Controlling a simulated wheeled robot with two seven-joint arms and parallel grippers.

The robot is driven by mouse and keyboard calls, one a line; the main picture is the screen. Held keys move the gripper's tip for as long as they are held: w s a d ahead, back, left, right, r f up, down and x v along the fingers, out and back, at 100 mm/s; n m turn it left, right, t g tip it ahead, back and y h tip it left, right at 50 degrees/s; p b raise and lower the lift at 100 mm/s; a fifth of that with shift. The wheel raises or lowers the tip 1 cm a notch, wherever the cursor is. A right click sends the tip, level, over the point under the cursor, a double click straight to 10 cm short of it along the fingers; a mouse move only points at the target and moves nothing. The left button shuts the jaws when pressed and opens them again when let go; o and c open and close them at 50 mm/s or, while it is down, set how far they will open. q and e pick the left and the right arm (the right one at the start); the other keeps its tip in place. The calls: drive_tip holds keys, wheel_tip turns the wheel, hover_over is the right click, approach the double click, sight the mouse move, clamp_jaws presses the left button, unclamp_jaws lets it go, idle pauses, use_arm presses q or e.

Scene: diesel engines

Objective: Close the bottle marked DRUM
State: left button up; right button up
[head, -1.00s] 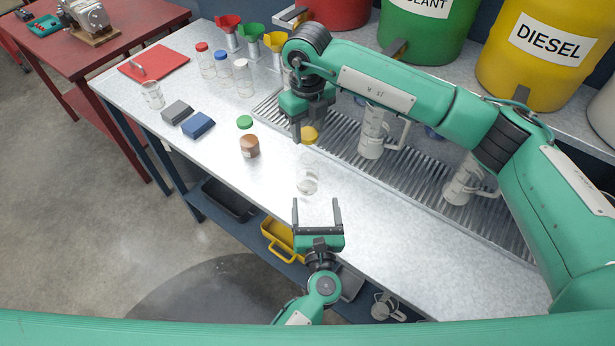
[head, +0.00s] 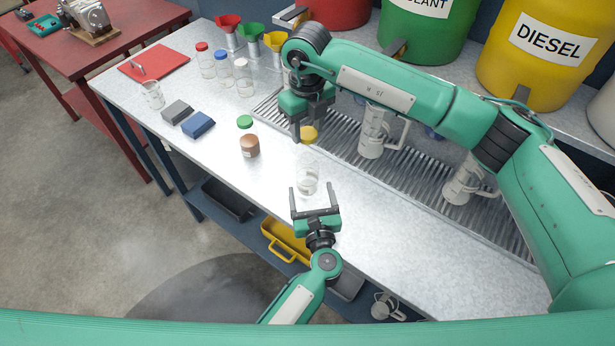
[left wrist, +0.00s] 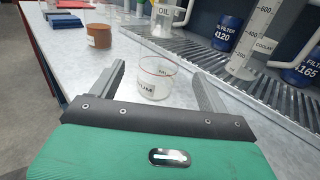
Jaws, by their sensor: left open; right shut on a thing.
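A clear open bottle (head: 307,183) stands upright on the bench. In the left wrist view this bottle (left wrist: 157,80) has a label partly hidden, ending in "UM". My left gripper (head: 314,190) is open, its fingers pointing at the bottle from the front, one to each side. In the left wrist view the bottle shows between the fingers, with gaps. My right gripper (head: 304,135) is above the bench behind the bottle, shut on a yellow cap (head: 309,134). The cap is apart from the bottle.
A brown jar (head: 249,146) and a green cap (head: 244,122) are left of the bottle. A slatted drain grate (head: 430,190) with measuring jugs (head: 374,135) lies to the right. Blue (head: 198,124) and grey blocks and capped bottles stand farther left.

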use_arm(q)
drive_tip(key=w, duration=0.4)
drive_tip(key=w+a, duration=0.1)
drive_tip(key=w, duration=0.2)
drive_tip(key=c, duration=1.5)
use_arm(e)
hover_over(307, 157)
drive_tip(key=shift+f, duration=2.5)
drive_tip(key=shift+f, duration=0.1)
drive_tip(key=shift+f, duration=0.8)
drive_tip(key=shift+f, duration=0.55)
